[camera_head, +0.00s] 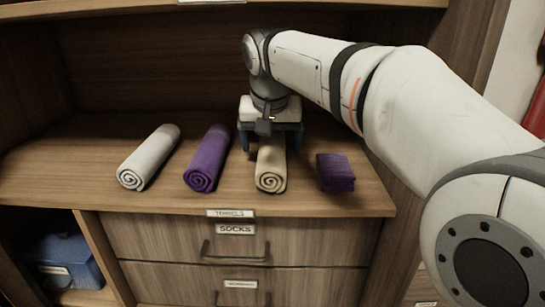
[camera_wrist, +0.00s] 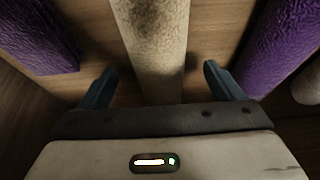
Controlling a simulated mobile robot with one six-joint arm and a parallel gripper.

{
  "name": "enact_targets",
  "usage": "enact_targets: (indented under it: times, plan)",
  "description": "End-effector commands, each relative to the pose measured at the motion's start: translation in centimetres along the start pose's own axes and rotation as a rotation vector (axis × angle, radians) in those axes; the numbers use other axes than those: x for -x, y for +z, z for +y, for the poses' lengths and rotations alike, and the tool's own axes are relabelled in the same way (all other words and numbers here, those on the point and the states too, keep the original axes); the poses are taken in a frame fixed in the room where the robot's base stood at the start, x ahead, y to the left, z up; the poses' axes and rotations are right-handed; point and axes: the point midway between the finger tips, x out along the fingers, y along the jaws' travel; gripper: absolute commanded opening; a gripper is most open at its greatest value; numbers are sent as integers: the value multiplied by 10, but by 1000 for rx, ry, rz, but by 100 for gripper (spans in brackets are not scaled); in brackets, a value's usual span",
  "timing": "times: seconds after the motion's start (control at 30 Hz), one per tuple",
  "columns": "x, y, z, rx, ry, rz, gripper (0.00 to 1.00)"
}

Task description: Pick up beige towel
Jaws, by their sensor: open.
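The beige towel (camera_head: 271,168) is rolled up and lies on the wooden shelf, its spiral end facing the front edge. My gripper (camera_head: 271,146) is over the back part of this towel, pointing down. In the wrist view the beige towel (camera_wrist: 155,45) runs between the two blue fingers of my gripper (camera_wrist: 157,85). The fingers are open, one on each side of the towel, with a visible gap on both sides. The far end of the towel is hidden under my gripper in the head view.
A rolled purple towel (camera_head: 208,160) and a rolled light grey towel (camera_head: 149,158) lie to the left. A folded dark purple cloth (camera_head: 335,172) lies close on the right. Drawers (camera_head: 235,240) labelled for socks are below the shelf (camera_head: 80,175). A blue box (camera_head: 68,262) sits lower left.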

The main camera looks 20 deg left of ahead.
Motion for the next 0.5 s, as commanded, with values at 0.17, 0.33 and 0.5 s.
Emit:
enact_targets:
  times: [0.17, 0.33, 0.5]
  plan:
    - [-31, 2, 1, -1, 1, -1, 87]
    - [-32, 0, 1, -1, 1, 0, 87]
    - [-32, 0, 1, -2, 1, -1, 80]
